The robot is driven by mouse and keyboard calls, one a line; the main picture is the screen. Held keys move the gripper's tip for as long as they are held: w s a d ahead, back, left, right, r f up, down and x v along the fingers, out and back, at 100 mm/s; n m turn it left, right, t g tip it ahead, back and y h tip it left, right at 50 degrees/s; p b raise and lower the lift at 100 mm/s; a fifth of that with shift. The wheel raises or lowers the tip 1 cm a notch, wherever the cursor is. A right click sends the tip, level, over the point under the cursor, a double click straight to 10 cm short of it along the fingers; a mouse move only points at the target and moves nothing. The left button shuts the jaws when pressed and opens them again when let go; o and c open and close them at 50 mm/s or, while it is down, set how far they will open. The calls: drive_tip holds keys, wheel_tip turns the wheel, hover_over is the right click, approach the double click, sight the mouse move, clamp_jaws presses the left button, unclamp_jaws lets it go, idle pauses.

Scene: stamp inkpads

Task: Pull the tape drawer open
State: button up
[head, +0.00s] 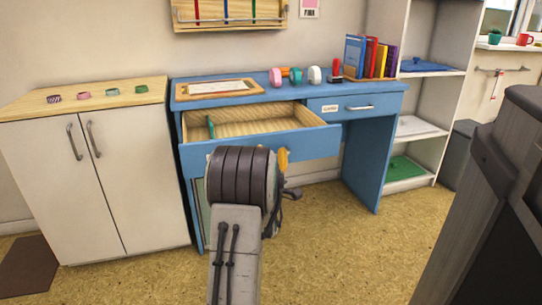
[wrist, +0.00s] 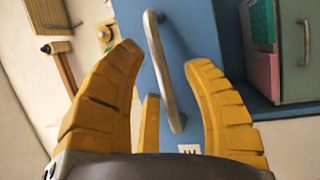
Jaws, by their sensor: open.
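The blue desk (head: 362,135) has a wide left drawer (head: 255,118) that stands pulled out. Its pale wooden inside shows, with a small green thing (head: 211,127) near its left side. The narrower right drawer (head: 375,107) is shut and has a silver handle and a small white label, too small to read. My gripper (wrist: 165,60) is at the front of the open drawer, mostly hidden behind my wrist in the head view. In the wrist view its orange fingers are apart, one on each side of a silver bar handle (wrist: 157,58). A white label beside it is partly hidden.
On the desk stand a wooden frame (head: 222,88), several tape rolls (head: 314,76), a red-handled stamp (head: 337,68) and books (head: 368,58). A white cabinet (head: 95,170) stands left, shelves (head: 432,130) right, and a dark grey unit (head: 490,210) at front right. Open floor (head: 335,255) lies before the desk.

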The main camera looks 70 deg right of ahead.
drive_tip(key=v, duration=0.7)
idle(0.8)
